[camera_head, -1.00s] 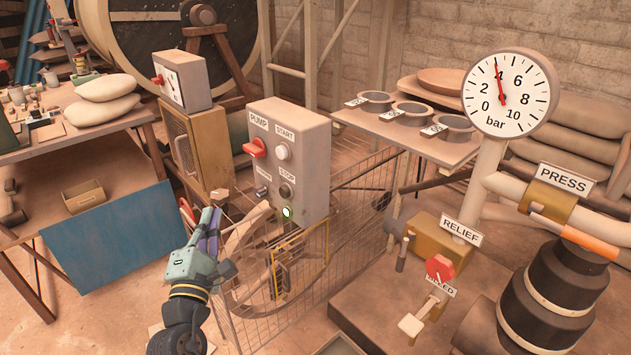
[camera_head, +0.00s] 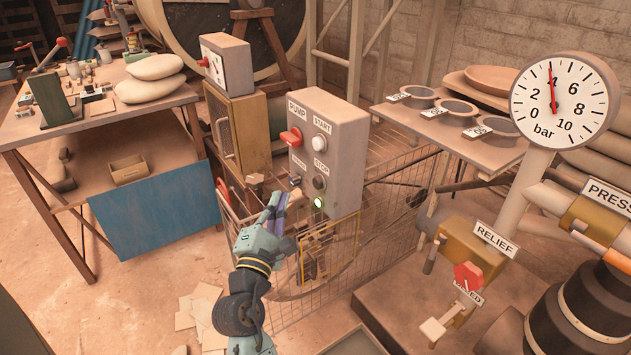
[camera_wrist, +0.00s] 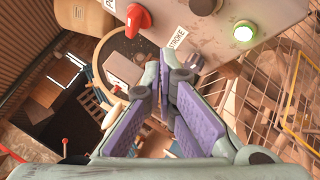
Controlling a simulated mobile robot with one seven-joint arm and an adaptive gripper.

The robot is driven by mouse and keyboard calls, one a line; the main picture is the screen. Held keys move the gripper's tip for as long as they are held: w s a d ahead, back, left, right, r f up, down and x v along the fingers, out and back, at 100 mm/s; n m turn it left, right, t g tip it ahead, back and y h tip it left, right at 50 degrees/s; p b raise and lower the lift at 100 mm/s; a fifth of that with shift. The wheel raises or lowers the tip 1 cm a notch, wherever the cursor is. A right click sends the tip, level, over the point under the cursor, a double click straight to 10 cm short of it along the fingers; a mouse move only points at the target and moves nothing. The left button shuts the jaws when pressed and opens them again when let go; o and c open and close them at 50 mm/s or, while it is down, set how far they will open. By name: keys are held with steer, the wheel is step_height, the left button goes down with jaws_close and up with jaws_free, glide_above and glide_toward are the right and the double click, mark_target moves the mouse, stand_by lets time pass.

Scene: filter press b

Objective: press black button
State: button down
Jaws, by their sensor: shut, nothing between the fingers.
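A grey control box (camera_head: 346,165) stands mid-picture in the head view. Its black button (camera_head: 319,182), labelled STOP, sits below the white START button (camera_head: 319,143) and above a lit green lamp (camera_head: 319,203). My gripper (camera_head: 284,198) is shut and empty, just left of and below the black button in the picture, apparently short of the panel. In the wrist view the fingers (camera_wrist: 178,78) point toward the panel near the STROKE label. The green lamp (camera_wrist: 243,32) shows right of them; a greyish round button (camera_wrist: 205,5) is at the top edge, probably the black one.
A red PUMP switch (camera_head: 291,137) is on the same panel, upper left. A wire-mesh fence (camera_head: 400,215) runs around and behind the box. A gauge (camera_head: 562,100) and a red RELIEF knob (camera_head: 468,276) are on the right. A cluttered table (camera_head: 100,110) is on the left.

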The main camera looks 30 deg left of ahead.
steer(key=shift+w+d+p, duration=0.3)
steer(key=shift+w+d, duration=0.05)
steer(key=shift+w, duration=0.45)
steer(key=shift+w+d+p, duration=0.3)
steer(key=shift+w, duration=0.55)
steer(key=shift+w+d+p, duration=0.3)
steer(key=shift+w+d, duration=0.05)
steer(key=shift+w, duration=0.45)
steer(key=shift+w, duration=0.1)
steer(key=shift+w+d+p, duration=0.15)
steer(key=shift+w+p, duration=0.1)
steer(key=shift+p, duration=0.05)
steer(key=shift+w+d+p, duration=0.2)
steer(key=shift+w+p, duration=0.1)
steer(key=shift+w, duration=0.2)
stand_by(0.3)
steer(key=shift+s+a+b, duration=0.3)
steer(key=shift+s, duration=0.55)
steer(key=s, duration=0.1)
steer(key=s+a+b, duration=0.1)
steer(key=s, duration=0.1)
steer(key=s+a, duration=0.1)
steer(key=shift+s, duration=0.35)
